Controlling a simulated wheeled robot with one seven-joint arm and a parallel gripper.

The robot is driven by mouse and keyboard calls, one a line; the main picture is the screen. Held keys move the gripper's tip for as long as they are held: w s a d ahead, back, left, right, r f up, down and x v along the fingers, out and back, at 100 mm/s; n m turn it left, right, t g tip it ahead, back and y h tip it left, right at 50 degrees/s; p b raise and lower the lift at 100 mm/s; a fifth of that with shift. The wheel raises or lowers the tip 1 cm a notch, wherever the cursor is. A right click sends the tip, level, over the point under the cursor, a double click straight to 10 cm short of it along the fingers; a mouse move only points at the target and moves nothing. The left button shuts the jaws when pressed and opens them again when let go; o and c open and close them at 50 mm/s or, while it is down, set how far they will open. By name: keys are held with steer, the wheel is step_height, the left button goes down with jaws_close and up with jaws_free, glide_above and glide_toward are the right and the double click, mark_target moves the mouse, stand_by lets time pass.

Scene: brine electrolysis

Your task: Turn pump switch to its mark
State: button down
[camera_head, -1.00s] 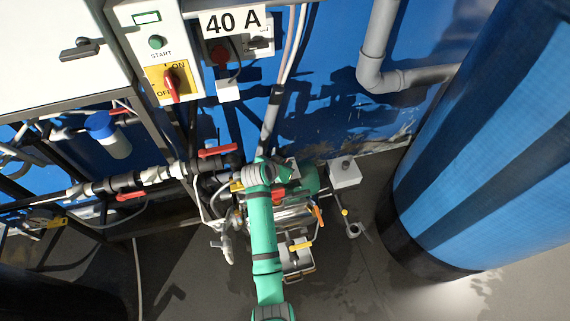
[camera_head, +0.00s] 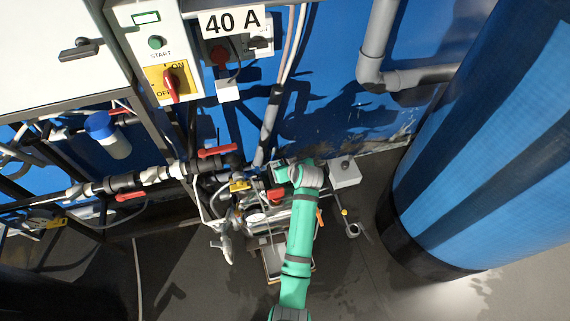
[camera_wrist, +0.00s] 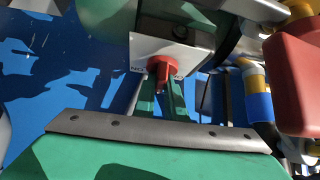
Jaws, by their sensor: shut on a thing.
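The pump switch (camera_wrist: 161,68) is a red knob on a white plate (camera_wrist: 142,50) fixed to a grey box, seen in the wrist view. The knob's grip points down in that view. My gripper (camera_wrist: 162,88) is shut on it, with one green finger on each side. I cannot tell which mark the knob points to.
A red part (camera_wrist: 300,80) stands close on the right in the wrist view. In the head view, the START panel (camera_head: 155,42) hangs at upper left, red-handled valves (camera_head: 217,151) lie left of the pump, and a large blue tank (camera_head: 490,130) stands at right.

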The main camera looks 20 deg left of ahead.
steer(key=n+g, duration=0.1)
steer(key=n+g+y, duration=0.1)
steer(key=n, duration=0.1)
steer(key=n+g+y, duration=0.1)
steer(key=n, duration=0.1)
steer(key=shift+w+r, duration=0.2)
steer(key=shift+w, duration=0.1)
steer(key=shift+n+g+y, duration=0.4)
steer(key=shift+n+g, duration=0.5)
steer(key=shift+n, duration=0.3)
steer(key=shift+s, duration=0.1)
steer(key=c, duration=1.8)
jaws_free()
steer(key=shift+f, duration=0.1)
